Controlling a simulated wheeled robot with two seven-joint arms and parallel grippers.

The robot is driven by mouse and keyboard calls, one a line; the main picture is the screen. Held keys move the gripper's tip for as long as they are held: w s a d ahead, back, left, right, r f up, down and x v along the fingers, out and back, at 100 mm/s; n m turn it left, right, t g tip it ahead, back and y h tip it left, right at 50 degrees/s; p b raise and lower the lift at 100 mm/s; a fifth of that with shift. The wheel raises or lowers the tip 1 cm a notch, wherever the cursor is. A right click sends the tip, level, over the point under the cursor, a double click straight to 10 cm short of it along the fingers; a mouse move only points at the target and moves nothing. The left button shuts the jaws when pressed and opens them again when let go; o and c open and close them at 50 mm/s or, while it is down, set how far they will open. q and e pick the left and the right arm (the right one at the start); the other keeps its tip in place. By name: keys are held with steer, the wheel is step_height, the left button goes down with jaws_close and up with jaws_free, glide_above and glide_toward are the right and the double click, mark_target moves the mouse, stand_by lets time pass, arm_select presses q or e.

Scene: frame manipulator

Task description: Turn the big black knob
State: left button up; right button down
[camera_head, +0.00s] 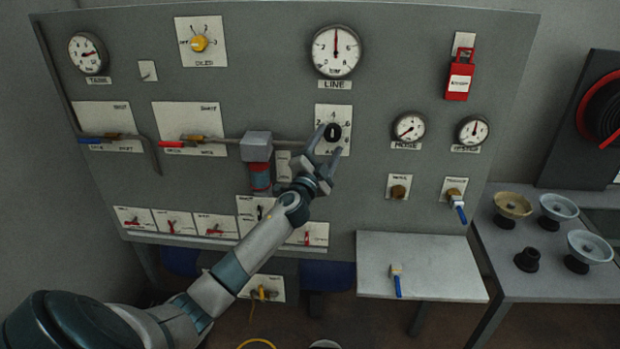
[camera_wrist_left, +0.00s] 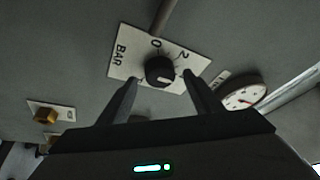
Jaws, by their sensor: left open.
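The big black knob (camera_head: 332,132) sits on a white plate (camera_head: 342,114) with number marks, below the large LINE gauge (camera_head: 336,51). My left gripper (camera_head: 326,147) is open at the knob, with its fingers pointing up toward the panel. In the left wrist view the knob (camera_wrist_left: 159,70) shows between and beyond the tips of the open left gripper (camera_wrist_left: 161,80). Whether the fingers touch the knob cannot be told. My right gripper is not in view.
A red lock (camera_head: 460,76) hangs at the upper right. A shelf (camera_head: 420,262) juts out below, holding a blue-handled item (camera_head: 397,284). Several funnel-like parts stand on the right table (camera_head: 545,282).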

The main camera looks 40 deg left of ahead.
arm_select(q)
steer(key=b+v, duration=0.4)
steer(key=v, duration=1.2)
steer(key=shift+w, duration=0.1)
